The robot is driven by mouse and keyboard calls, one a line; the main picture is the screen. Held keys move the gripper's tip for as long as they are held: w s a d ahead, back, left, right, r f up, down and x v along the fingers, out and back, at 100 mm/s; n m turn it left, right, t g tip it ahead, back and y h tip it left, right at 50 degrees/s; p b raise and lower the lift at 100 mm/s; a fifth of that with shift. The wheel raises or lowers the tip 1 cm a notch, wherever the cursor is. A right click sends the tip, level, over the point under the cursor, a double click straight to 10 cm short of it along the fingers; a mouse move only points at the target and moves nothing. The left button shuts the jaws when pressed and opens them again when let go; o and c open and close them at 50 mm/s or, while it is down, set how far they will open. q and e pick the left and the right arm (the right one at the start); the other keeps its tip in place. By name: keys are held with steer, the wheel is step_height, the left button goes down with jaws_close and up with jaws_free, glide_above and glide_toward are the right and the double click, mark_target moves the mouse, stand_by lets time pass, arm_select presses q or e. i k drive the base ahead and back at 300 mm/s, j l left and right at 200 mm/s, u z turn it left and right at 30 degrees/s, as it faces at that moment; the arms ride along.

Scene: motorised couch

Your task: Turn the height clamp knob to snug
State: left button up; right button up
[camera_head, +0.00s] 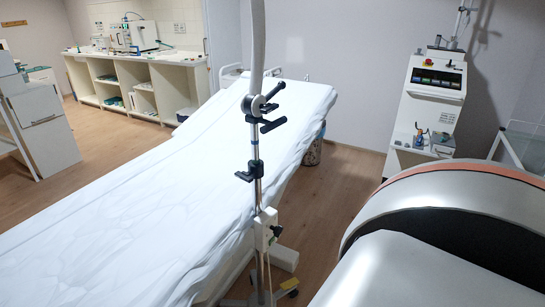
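An upright metal pole (256,152) stands in the middle of the view in front of the couch (130,220), which is covered with a white sheet. A black clamp with a round joint and levers (260,105) sits high on the pole. A smaller black clamp (248,176) with a knob-like part sits lower on it. I cannot tell for sure which of these is the height clamp knob, nor how tight either one is. A pale box (265,229) is fixed lower on the pole. Neither of my grippers is in view.
A white machine (432,95) with a display panel stands at the back right. A large rounded grey and white body with an orange edge (450,180) fills the lower right. Shelving with a worktop (130,72) lines the back left.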

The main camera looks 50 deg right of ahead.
mark_target(246, 176)
steer(key=z, duration=1.35)
steer(key=i+l+u, duration=0.1)
steer(key=i+l, duration=0.1)
steer(key=l, duration=0.05)
